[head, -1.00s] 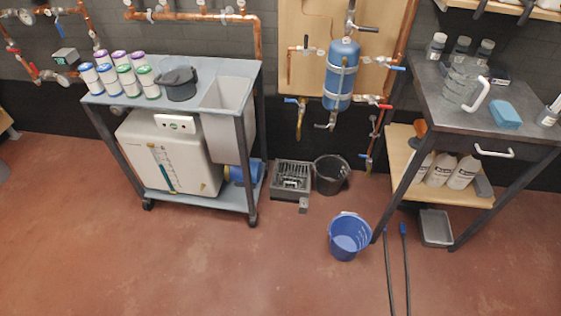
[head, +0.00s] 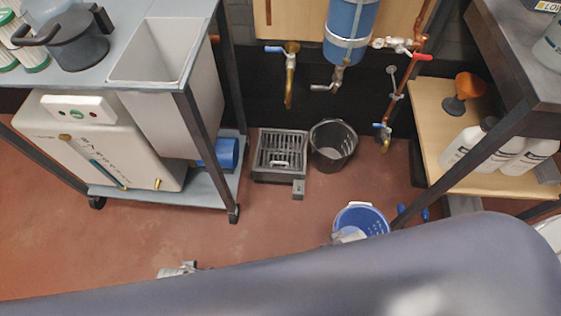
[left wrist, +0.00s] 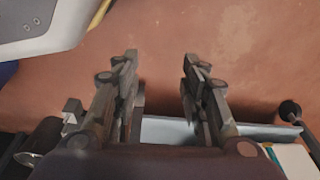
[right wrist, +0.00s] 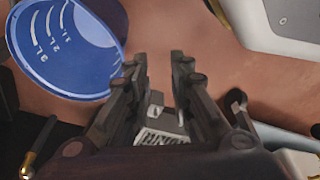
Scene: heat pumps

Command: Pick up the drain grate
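The drain grate (head: 281,152) is a grey slatted piece lying in a dark square drain box on the floor, between the blue cart and the black bucket. In the right wrist view, a pale slatted piece that looks like the grate (right wrist: 160,137) shows low between the fingers, partly hidden by them. My right gripper (right wrist: 160,57) is open and empty, near the blue bucket. My left gripper (left wrist: 160,60) is open and empty over bare red floor. In the head view, my dark arm covers the bottom and hides most of both grippers.
A black bucket (head: 333,146) stands right of the drain, and a small grey block (head: 298,189) sits before it. A blue bucket (head: 362,218) stands nearer. The blue cart (head: 233,180) is left, the shelved bench (head: 425,100) right. Pipe valves hang behind.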

